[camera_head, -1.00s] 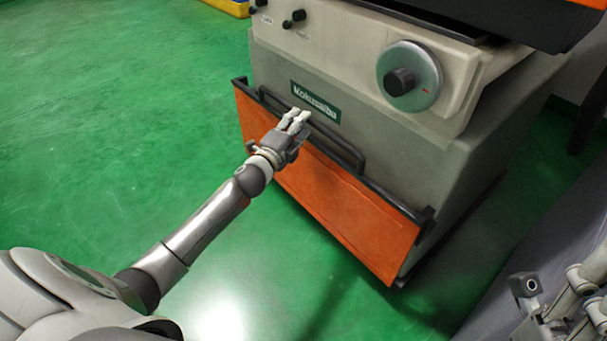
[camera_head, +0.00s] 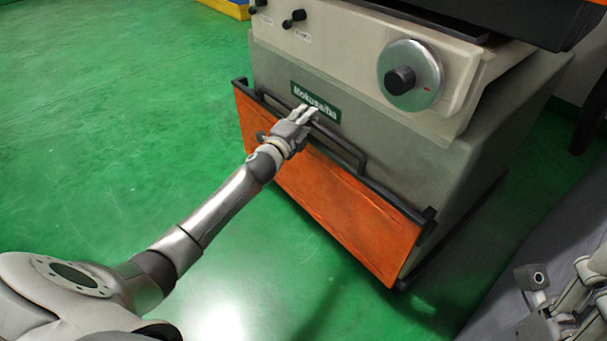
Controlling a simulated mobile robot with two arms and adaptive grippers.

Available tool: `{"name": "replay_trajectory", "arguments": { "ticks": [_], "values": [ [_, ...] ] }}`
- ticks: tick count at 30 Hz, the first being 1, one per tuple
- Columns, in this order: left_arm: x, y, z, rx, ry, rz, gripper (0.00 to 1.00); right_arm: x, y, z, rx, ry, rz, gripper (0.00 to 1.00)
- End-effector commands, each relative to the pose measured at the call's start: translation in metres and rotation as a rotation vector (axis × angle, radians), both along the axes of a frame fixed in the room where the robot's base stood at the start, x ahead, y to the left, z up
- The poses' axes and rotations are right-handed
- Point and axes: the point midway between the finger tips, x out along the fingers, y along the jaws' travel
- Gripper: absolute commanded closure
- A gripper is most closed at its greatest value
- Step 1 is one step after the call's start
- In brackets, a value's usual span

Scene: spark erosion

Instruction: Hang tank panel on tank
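The orange tank panel (camera_head: 345,215) is upright against the front of the grey machine body (camera_head: 410,160), below the green name plate. A black bar handle (camera_head: 345,147) runs along its upper part, and black brackets show at its top corners. My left gripper (camera_head: 307,112) is at the left half of the handle, with its fingers over the bar. Whether the fingers are closed on the bar is too small to tell. My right gripper (camera_head: 535,290) is partly in view at the lower right, away from the panel; its fingers are not clear.
A large round dial (camera_head: 411,75) and small black knobs (camera_head: 293,19) stick out from the machine above the panel. A grey surface (camera_head: 540,250) stands at the right. The green floor (camera_head: 120,130) is clear at the left.

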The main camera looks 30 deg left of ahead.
Motion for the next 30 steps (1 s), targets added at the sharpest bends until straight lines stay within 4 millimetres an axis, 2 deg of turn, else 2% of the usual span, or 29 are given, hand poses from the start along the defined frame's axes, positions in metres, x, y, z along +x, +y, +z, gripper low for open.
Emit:
{"name": "replay_trajectory", "arguments": {
  "ticks": [2, 14, 15, 25, 30],
  "values": [
    [0.000, 0.000, -0.001, 0.000, 0.001, 0.000, 1.00, 0.000, 0.000, 0.000, 0.000, -0.001, 0.000, 0.60],
    [0.000, 0.000, -0.001, 0.000, 0.002, 0.000, 1.00, 0.000, 0.000, 0.000, 0.001, -0.002, 0.000, 0.60],
    [0.002, 0.000, 0.013, 0.000, -0.022, -0.004, 1.00, 0.000, 0.000, 0.001, 0.001, -0.002, 0.000, 0.60],
    [0.002, 0.000, 0.018, 0.000, -0.019, -0.003, 1.00, -0.002, -0.001, 0.006, 0.005, -0.003, -0.001, 0.60],
    [0.002, 0.000, 0.025, -0.001, -0.021, -0.004, 1.00, -0.003, -0.001, 0.002, 0.006, 0.028, 0.000, 0.60]
  ]
}}
